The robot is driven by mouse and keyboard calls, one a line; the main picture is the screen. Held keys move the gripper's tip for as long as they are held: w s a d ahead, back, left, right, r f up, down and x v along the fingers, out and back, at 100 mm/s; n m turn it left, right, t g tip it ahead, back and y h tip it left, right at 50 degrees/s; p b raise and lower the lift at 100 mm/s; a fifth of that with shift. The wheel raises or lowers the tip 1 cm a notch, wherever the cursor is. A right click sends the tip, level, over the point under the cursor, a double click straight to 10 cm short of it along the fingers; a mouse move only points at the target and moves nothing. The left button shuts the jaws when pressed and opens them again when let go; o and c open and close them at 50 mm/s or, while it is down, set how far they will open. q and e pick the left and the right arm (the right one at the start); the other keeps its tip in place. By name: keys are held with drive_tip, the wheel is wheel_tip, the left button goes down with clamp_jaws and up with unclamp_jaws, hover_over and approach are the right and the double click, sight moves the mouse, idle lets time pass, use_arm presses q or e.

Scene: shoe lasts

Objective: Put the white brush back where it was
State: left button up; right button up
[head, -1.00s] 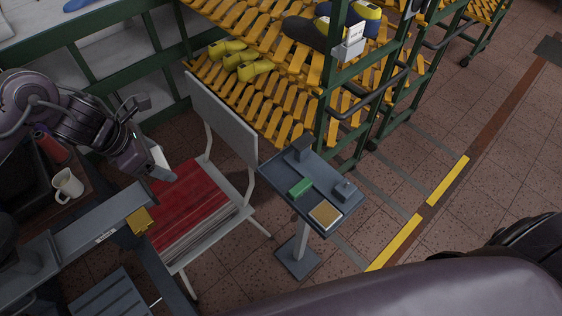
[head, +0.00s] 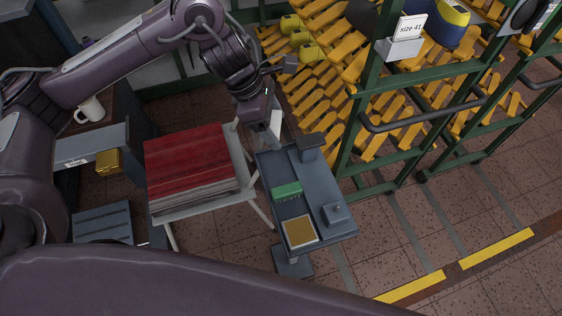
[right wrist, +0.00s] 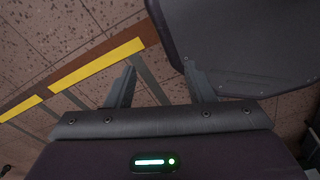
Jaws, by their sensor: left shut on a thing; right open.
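My left gripper (head: 268,122) reaches down from the upper left in the head view, at the far left corner of a small grey stand (head: 287,208). It is shut on a pale thing (head: 275,122), likely the white brush, which is mostly hidden by the gripper. On the stand lie a green block (head: 287,191), a tan pad with a light rim (head: 299,231), a grey block with a knob (head: 335,213) and a dark upright piece (head: 309,145). My right gripper (right wrist: 160,88) is open and empty in the right wrist view, above the floor.
A green-framed rack (head: 365,110) with yellow lasts is behind and to the right. A white mug (head: 90,108) is at the left. A dark panel (right wrist: 240,45) lies near my right gripper.

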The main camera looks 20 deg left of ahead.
use_arm(q)
drive_tip(key=b, duration=0.1)
hover_over(282, 169)
drive_tip(key=a, duration=0.1)
wheel_tip(282, 169, down, 10)
drive_tip(key=shift+s+a+r, duration=0.15)
drive_tip(key=shift+r, duration=0.1)
drive_tip(key=shift+f, duration=0.3)
wheel_tip(282, 169, down, 4)
drive_tip(key=shift+f, duration=0.25)
use_arm(e)
drive_tip(key=shift+d+f, duration=0.55)
use_arm(q)
drive_tip(key=shift+f, duration=0.3)
drive_tip(key=o, duration=0.7)
drive_tip(key=shift+r, duration=0.1)
use_arm(e)
drive_tip(key=shift+a+f, duration=0.25)
